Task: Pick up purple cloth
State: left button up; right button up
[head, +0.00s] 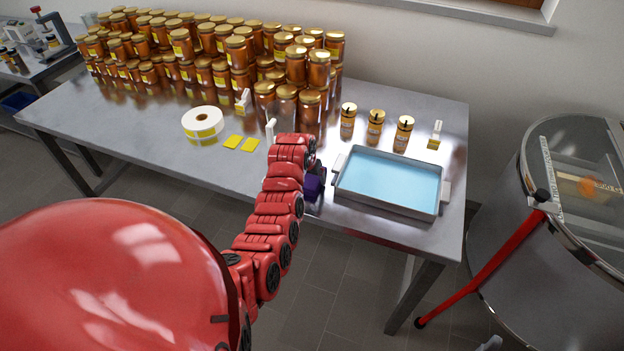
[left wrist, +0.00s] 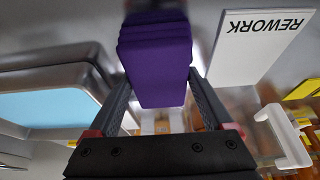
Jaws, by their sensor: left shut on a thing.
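The purple cloth (head: 313,187) is a small folded block near the front edge of the steel table, just left of the blue-filled tray. In the left wrist view the cloth (left wrist: 155,62) shows its stacked folds between the two fingers. My left gripper (head: 312,174) is shut on the cloth; in the head view the red arm hides part of the jaws. In the left wrist view both fingers of the gripper (left wrist: 158,95) press against its sides. I cannot tell whether the cloth still touches the table. My right gripper is not seen.
A metal tray of blue liquid (head: 390,182) lies close on the right. Several small jars (head: 376,122) stand behind it. A label roll (head: 203,123), yellow cards (head: 233,142) and a white REWORK sign (left wrist: 258,45) are on the left. Many honey jars (head: 180,45) fill the back.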

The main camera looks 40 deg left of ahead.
aim_at(313, 187)
pick_arm(q)
jog(key=shift+c, duration=1)
jog(key=shift+r+b, duration=0.4)
jog(key=shift+b, duration=0.1)
notch_tip(313, 187, up, 2)
jog(key=shift+w+r+b, duration=0.1)
jog(key=shift+r+b, duration=0.1)
jog(key=shift+b, duration=0.8)
jog(key=s+d, duration=0.1)
jog(key=s+d+b, duration=0.1)
jog(key=s, duration=0.1)
jog(key=s+d, duration=0.1)
jog(key=shift+s+d+r, duration=0.1)
jog(key=shift+s+r, duration=0.1)
jog(key=shift+s, duration=0.2)
jog(key=s+d+r+p, duration=0.1)
jog(key=s+d+p, duration=0.4)
jog(key=s, duration=0.3)
jog(key=shift+s+d+r+p, duration=0.2)
jog(key=shift+s+d+p, duration=0.15)
jog(key=shift+p, duration=0.2)
